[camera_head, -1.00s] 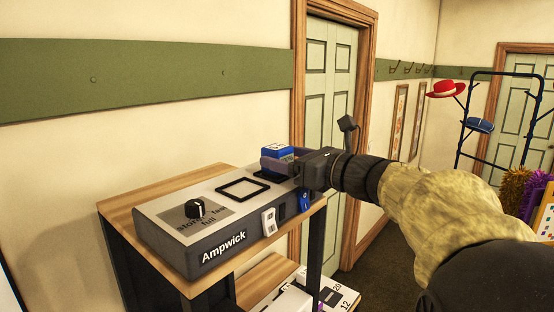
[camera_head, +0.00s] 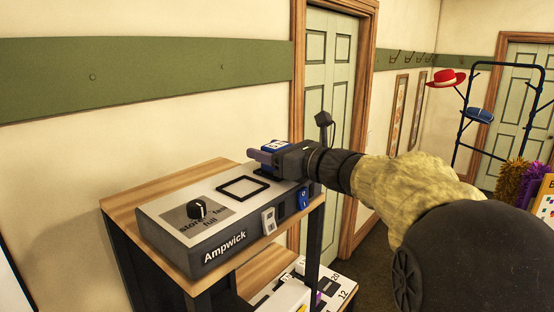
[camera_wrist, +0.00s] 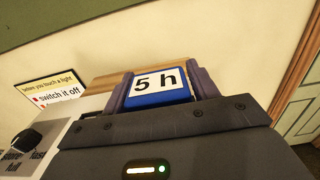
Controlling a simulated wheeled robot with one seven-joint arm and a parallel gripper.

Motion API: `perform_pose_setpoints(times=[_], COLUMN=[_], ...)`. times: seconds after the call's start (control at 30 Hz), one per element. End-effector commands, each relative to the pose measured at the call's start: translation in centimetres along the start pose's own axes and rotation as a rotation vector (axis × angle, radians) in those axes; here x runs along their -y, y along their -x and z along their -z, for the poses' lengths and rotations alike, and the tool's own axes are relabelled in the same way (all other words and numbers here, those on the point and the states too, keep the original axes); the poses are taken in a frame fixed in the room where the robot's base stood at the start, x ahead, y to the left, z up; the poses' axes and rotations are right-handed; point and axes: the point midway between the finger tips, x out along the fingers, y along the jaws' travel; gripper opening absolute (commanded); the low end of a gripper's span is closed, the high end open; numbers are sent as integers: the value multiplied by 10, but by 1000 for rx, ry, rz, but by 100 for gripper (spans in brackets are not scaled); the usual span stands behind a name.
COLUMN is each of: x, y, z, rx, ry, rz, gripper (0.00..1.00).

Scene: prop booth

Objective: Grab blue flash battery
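The blue flash battery (camera_head: 274,146), a blue block with a white label, is at the far right end of the grey Ampwick charger (camera_head: 232,235). In the wrist view the battery (camera_wrist: 158,97) reads "5 h" and sits between both purple fingers, which press close against its sides. My gripper (camera_head: 268,154) is shut on it, reaching in from the right. The battery's lower part is hidden by the gripper, so I cannot tell whether it still touches the charger.
The charger stands on a wooden-topped shelf (camera_head: 122,207) against the wall. It has a black knob (camera_head: 196,210) and an empty square outline (camera_head: 243,187). A yellow-and-white sign (camera_wrist: 50,92) is behind it. A hat stand (camera_head: 476,115) is at the right.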

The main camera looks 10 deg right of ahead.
Motion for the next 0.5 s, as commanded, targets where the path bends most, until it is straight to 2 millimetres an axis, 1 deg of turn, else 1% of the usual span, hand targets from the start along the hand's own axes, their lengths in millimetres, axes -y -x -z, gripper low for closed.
perform_pose_setpoints(times=[0.03,0.2,0.5], x=[0,0,0], y=[0,0,0], z=[0,0,-4], rx=[0,0,2], ry=[0,0,2], rz=[0,0,-1], gripper=[49,16,16])
